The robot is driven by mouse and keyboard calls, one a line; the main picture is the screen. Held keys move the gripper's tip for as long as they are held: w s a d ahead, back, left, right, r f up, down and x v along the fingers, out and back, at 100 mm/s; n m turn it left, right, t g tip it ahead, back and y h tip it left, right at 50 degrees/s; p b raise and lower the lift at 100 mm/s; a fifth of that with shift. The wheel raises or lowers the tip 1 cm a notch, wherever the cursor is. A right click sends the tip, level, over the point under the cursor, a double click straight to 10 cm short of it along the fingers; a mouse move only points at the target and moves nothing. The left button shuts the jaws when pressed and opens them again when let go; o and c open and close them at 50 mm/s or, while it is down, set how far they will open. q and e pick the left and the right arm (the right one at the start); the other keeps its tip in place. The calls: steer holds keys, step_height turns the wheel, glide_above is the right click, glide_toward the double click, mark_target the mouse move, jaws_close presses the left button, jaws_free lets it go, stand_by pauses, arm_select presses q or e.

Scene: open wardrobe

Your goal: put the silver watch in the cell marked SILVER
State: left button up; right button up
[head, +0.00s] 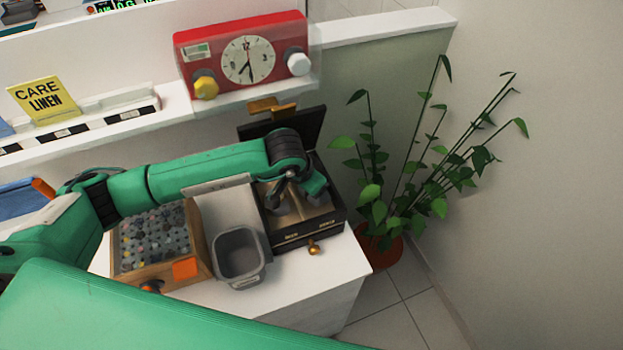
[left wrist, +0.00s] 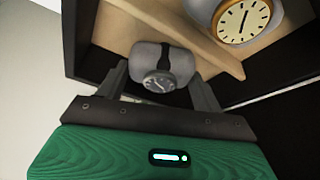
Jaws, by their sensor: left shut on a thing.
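The silver watch (left wrist: 160,82) has a grey dial, a silver rim and a dark band around a grey cushion. In the left wrist view my left gripper (left wrist: 160,75) is shut on it, one finger on each side. In the head view my left gripper (head: 292,196) points down into the open dark watch box (head: 303,236), hiding much of the inside. The box has tan-lined cells; small labels on its front are too small to read. A gold-rimmed watch (left wrist: 243,20) with a cream dial sits on another cushion across a tan divider. My right gripper is not in view.
A grey bin (head: 240,258) and a wooden tray of small pieces (head: 200,245) stand left of the box. A potted plant (head: 380,243) stands to the right, beyond the cabinet edge.

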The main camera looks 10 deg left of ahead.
arm_select(q)
steer(key=shift+w+a+f, duration=0.15)
steer(key=shift+w+a, duration=0.05)
steer(key=shift+w, duration=0.05)
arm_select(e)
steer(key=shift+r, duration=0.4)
arm_select(q)
steer(key=shift+f, duration=0.2)
steer(key=o, duration=0.8)
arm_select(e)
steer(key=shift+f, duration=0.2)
arm_select(q)
steer(key=shift+r, duration=0.1)
